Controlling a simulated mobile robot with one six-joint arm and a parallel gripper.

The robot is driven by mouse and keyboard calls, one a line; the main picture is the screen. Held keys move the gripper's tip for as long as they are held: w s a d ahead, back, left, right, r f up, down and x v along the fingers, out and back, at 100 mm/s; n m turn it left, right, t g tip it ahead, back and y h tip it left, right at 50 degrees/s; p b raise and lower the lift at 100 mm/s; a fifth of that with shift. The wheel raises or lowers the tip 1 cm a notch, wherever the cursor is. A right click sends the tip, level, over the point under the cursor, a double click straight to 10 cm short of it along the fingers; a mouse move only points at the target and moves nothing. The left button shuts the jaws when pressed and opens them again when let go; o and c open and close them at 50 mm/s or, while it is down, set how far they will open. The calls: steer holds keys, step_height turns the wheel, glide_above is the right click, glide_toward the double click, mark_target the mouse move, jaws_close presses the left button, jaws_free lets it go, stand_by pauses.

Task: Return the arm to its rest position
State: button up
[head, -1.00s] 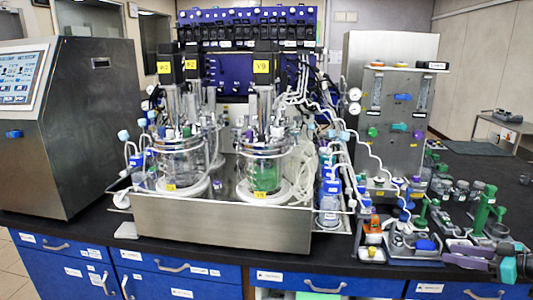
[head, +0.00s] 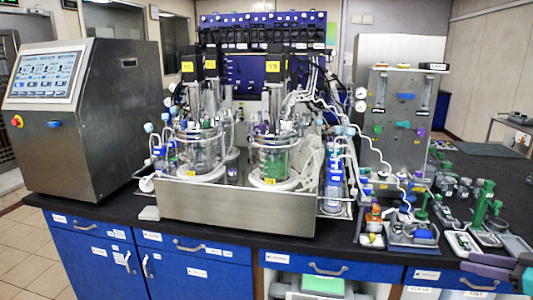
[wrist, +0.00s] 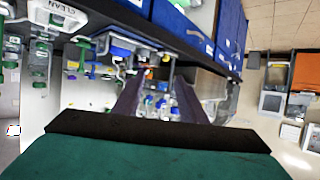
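My gripper (wrist: 157,92) shows in the wrist view as two dark grey-purple fingers set apart, with a clear gap and nothing held between them. Behind the gap, small bottles and bench items show at a distance. In the head view, part of my gripper (head: 490,268) shows at the lower right edge, in front of the bench; its rest is cut off by the frame. The wrist view is turned sideways, with the blue drawer fronts (wrist: 180,22) at the top.
Twin glass vessels (head: 200,150) and (head: 273,158) stand in a steel tray (head: 235,212) on the black bench. A control cabinet (head: 110,140) is at left. Small tools and green-handled stands (head: 484,205) crowd the right bench. Tiled floor (head: 22,250) is open at left.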

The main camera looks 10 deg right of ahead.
steer(key=w+a+f+n+g+y, duration=0.25)
steer(key=w+a+f, duration=0.4)
steer(key=a, duration=0.45)
steer(key=w+a+f+n+g+y, duration=0.1)
steer(key=w+a+f+g+y, duration=0.15)
steer(key=w+a+f, duration=0.5)
steer(key=a+f+g, duration=0.2)
steer(key=a+f, duration=0.3)
steer(key=a, duration=0.3)
steer(key=a+f+g+y, duration=0.1)
steer(key=a+f, duration=0.5)
steer(key=a, duration=0.2)
steer(key=a+f+g, duration=0.2)
steer(key=a+f, duration=0.3)
steer(key=a, duration=0.4)
steer(key=s+a+f+g+h, duration=0.4)
steer(key=s+a+f+g, duration=0.3)
steer(key=s+a+f, duration=1)
steer(key=s+d+f+m+g+h, duration=0.2)
steer(key=s+d+f+h, duration=0.15)
steer(key=s+f, duration=0.6)
steer(key=s+d+m+t+h, duration=0.1)
steer(key=s+d+m+h, duration=0.1)
steer(key=d+m, duration=0.4)
steer(key=shift+f+h, duration=0.35)
steer(key=shift+h, duration=0.5)
